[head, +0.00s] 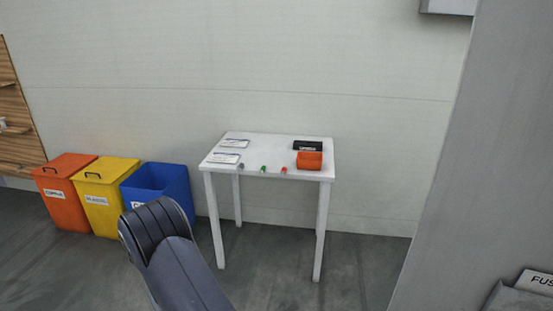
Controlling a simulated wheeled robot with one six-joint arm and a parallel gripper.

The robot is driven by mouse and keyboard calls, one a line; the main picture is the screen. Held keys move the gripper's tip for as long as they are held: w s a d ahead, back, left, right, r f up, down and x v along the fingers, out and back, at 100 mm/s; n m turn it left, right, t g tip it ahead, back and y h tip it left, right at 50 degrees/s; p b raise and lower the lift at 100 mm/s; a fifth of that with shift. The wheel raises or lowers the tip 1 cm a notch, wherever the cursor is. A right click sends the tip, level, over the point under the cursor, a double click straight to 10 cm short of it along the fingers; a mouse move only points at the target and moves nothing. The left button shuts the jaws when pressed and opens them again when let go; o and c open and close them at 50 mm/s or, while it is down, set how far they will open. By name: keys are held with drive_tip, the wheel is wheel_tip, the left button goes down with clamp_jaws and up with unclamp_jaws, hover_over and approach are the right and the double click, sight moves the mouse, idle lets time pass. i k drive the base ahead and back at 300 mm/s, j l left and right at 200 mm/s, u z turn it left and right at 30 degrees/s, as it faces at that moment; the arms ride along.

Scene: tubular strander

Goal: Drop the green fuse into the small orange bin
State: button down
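The green fuse (263,169) is a tiny green piece at the front edge of a white table (268,155) in the head view. The small orange bin (309,161) stands on the same table near its right end. The green fuse lies to the left of the bin, apart from it. The inside of the bin is hard to make out from here. Part of my dark arm shows at the lower left, in front of the table, but my gripper is not in view.
A grey piece (241,166) and a red piece (284,170) flank the green fuse. A black box (307,145) sits behind the small bin. Large orange (66,195), yellow (106,197) and blue (158,186) floor bins stand left. A grey pillar (465,170) rises at right.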

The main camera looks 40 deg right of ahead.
sight(305, 166)
drive_tip(key=i+z, duration=0.8)
drive_tip(key=i+j+z, duration=0.2)
drive_tip(key=z, duration=0.2)
drive_tip(key=i+l+z, duration=0.2)
drive_tip(key=z, duration=0.3)
drive_tip(key=i+z, duration=0.75)
drive_tip(key=z, duration=0.25)
